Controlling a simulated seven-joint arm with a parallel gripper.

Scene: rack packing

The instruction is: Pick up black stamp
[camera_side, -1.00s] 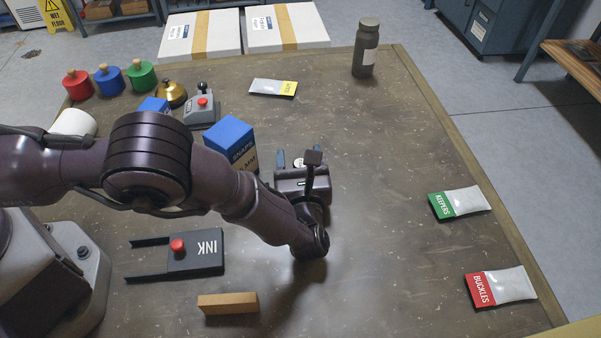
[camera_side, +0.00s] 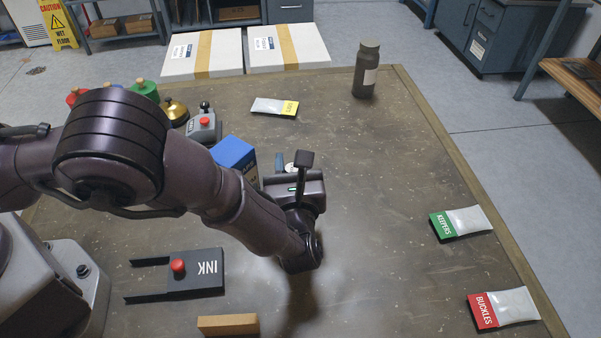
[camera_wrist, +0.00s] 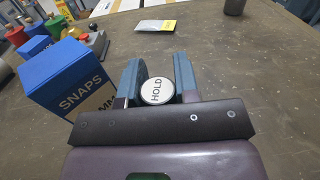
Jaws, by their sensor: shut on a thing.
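My gripper (camera_side: 291,164) is over the middle of the table and points away from the camera beside the arm. In the wrist view its two blue-grey fingers (camera_wrist: 157,72) are shut on the black stamp (camera_wrist: 157,92), one finger on each side. The stamp has a round white top that reads HOLD and a dark rim. In the side view only a little of its pale top shows between the fingers. Its lower part is hidden by the gripper.
A blue SNAPS box (camera_wrist: 70,85) stands close left of my gripper. An INK pad (camera_side: 207,283) with a red knob and a wooden block (camera_side: 228,325) lie nearer. KEEPERS (camera_side: 462,222) and BUCKLES (camera_side: 503,308) pouches lie right. A bottle (camera_side: 365,75) stands at the back. The table's middle right is clear.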

